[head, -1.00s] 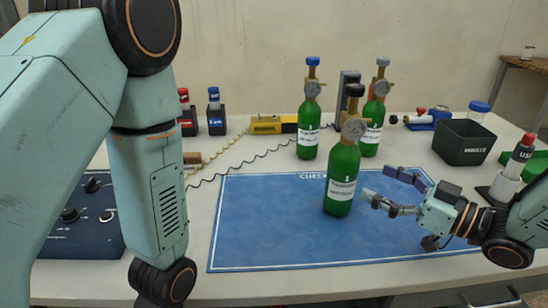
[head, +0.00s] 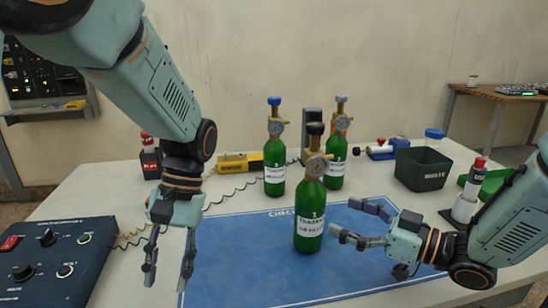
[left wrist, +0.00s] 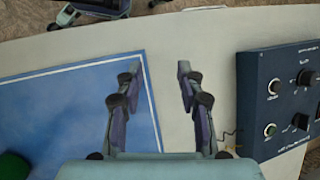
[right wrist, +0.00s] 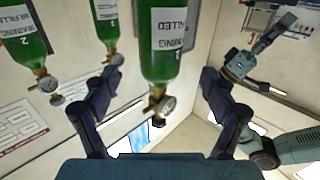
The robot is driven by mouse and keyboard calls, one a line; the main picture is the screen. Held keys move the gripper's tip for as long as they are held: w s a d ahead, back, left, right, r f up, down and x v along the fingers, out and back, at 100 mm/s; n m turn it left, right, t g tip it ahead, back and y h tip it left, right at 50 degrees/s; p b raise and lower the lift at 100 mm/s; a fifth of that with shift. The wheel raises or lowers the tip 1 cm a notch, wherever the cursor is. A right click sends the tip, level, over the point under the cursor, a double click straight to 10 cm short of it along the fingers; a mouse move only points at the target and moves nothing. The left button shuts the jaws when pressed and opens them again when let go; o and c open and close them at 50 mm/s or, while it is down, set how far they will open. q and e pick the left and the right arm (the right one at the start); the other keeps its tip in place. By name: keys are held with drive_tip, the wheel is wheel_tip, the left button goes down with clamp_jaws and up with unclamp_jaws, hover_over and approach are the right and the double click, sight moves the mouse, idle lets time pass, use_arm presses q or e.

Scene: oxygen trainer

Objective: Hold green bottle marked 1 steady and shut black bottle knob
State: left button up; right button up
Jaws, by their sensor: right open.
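The green bottle marked 1 (head: 309,228) stands upright on the blue mat (head: 228,262), with a gauge and a black knob (head: 316,128) on top. I cannot tell how far the knob is turned. My right gripper (head: 346,218) is open just right of the bottle, its fingers pointing at the body. In the right wrist view the bottle (right wrist: 163,62) appears upside down between the spread fingers, with no clear contact. My left gripper (head: 168,278) is open and empty, pointing down over the mat's left edge; the left wrist view shows its fingers apart (left wrist: 158,75).
Two green bottles with blue (head: 275,170) and grey-blue (head: 336,165) knobs stand behind. A blue control box (head: 60,262) is at left, a dark bin (head: 424,170) at right. A red-capped white bottle (head: 467,200) stands near my right arm. The mat between my left gripper and bottle 1 is clear.

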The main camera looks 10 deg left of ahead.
sight(324, 209)
use_arm(q)
drive_tip(key=w+d+r+n+t+h, duration=0.1)
drive_tip(key=w+d+r+n+t, duration=0.1)
drive_tip(key=w+d+r+n, duration=0.35)
drive_tip(key=w+d+r+n+t+h, duration=0.1)
drive_tip(key=w+d+r+n+t, duration=0.15)
drive_tip(key=w+r+n, duration=0.45)
use_arm(e)
drive_tip(key=shift+w+a, duration=0.1)
drive_tip(key=shift+a, duration=0.25)
use_arm(q)
drive_tip(key=w+d+r+n+t+h, duration=0.1)
drive_tip(key=d+r+n, duration=0.3)
drive_tip(key=r, duration=0.4)
drive_tip(key=w+d+r+n+t+h, duration=0.1)
drive_tip(key=w+d+r+n+h, duration=0.1)
drive_tip(key=d+r+n, duration=0.3)
drive_tip(key=shift+w+d+r, duration=0.8)
drive_tip(key=shift+d+r, duration=0.05)
drive_tip(key=shift+r, duration=1.35)
use_arm(e)
drive_tip(key=shift+x, duration=3.5)
use_arm(q)
drive_tip(key=shift+t, duration=0.25)
